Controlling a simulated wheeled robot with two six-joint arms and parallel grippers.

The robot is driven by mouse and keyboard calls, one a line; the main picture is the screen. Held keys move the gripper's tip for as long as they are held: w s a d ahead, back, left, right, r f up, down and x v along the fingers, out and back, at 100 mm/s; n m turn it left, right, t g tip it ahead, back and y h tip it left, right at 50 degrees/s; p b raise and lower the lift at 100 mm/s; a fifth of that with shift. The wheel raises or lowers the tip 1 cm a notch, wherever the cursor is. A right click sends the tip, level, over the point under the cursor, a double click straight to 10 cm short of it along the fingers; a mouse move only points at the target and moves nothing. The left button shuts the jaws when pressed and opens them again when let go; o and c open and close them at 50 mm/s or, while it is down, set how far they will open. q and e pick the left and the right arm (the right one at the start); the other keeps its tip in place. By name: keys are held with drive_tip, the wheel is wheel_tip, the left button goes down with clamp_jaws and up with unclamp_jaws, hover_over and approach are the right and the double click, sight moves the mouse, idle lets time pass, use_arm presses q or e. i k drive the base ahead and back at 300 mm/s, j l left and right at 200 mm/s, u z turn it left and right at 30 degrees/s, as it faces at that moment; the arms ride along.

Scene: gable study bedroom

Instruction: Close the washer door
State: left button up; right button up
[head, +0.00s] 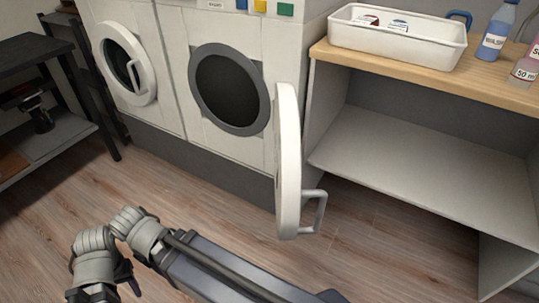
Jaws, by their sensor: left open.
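The washer (232,140) on the right has a round dark opening with a grey rim. Its white round door (288,165) stands wide open, swung out from the right side of the opening and seen nearly edge-on. A grey handle (318,208) is on the door's lower right side. My left gripper (126,278) is at the lower left, above the wooden floor, well apart from the door. It is open, and its fingers are only partly visible. My right gripper is not in view.
A second machine (112,110) on the left has its round door shut. A wood-topped shelf unit (490,82) stands right of the open door, with a white tray (400,52) and bottles (496,30) on top. A dark rack (60,148) stands at left. The floor in front is clear.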

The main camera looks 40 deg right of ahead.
sight(289, 193)
drive_tip(key=k+l+u, duration=0.15)
drive_tip(key=k+u, duration=0.3)
drive_tip(key=k+z, duration=0.2)
drive_tip(key=z, duration=0.25)
drive_tip(key=k+l+z, duration=0.15)
drive_tip(key=z, duration=0.3)
drive_tip(key=k+l+z, duration=0.25)
drive_tip(key=z, duration=0.25)
